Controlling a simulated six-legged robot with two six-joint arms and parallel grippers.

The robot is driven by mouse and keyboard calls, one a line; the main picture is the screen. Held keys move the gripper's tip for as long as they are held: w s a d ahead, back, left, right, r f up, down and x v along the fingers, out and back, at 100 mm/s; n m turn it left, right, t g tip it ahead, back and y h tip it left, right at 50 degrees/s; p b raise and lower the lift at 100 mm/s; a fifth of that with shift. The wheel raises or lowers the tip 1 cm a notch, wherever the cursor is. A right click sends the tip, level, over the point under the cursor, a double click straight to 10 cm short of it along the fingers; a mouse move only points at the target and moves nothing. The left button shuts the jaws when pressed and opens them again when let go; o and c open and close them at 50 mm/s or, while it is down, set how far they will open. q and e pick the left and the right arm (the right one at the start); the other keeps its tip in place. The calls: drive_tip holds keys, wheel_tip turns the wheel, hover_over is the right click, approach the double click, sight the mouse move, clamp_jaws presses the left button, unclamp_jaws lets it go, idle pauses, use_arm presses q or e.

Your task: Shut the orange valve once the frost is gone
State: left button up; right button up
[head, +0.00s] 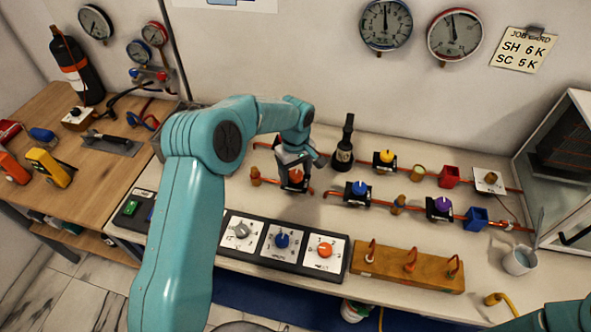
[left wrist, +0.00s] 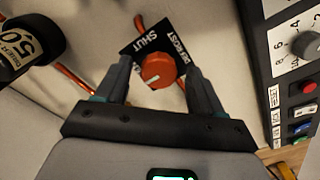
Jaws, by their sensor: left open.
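The orange valve (head: 295,176) sits on a copper pipe on the bench, partly covered by my left gripper (head: 294,166) in the head view. In the left wrist view its round orange knob (left wrist: 158,70) shows on a black plate marked SHUT and DEFROST. A short white mark is on the knob; I cannot tell which label it points to. My left gripper is open, with one finger on each side of the knob; whether they touch it is unclear. I make out no frost on the pipes at this size. My right gripper is out of view.
A black bottle (head: 344,149) stands just right of my left gripper. Blue (head: 359,188), yellow (head: 384,157) and purple (head: 440,206) valves sit on the pipes to the right. A dial panel (head: 265,257) lies in front. A glass-fronted cabinet (head: 568,150) is at the right.

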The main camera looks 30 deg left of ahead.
use_arm(q)
drive_tip(key=shift+w, duration=0.1)
drive_tip(key=c, duration=1.1)
drive_tip(key=shift+o, duration=0.2)
drive_tip(key=m+b, duration=0.2)
drive_tip(key=m, duration=0.1)
drive_tip(key=shift+f+m, duration=0.1)
drive_tip(key=shift+m, duration=0.2)
drive_tip(key=m+b, duration=0.1)
drive_tip(key=m, duration=0.3)
drive_tip(key=shift+b, duration=0.3)
drive_tip(key=m, duration=0.5)
drive_tip(key=shift+b, duration=0.3)
drive_tip(key=m, duration=0.5)
drive_tip(key=shift+r, duration=0.2)
drive_tip(key=shift+m, duration=0.3)
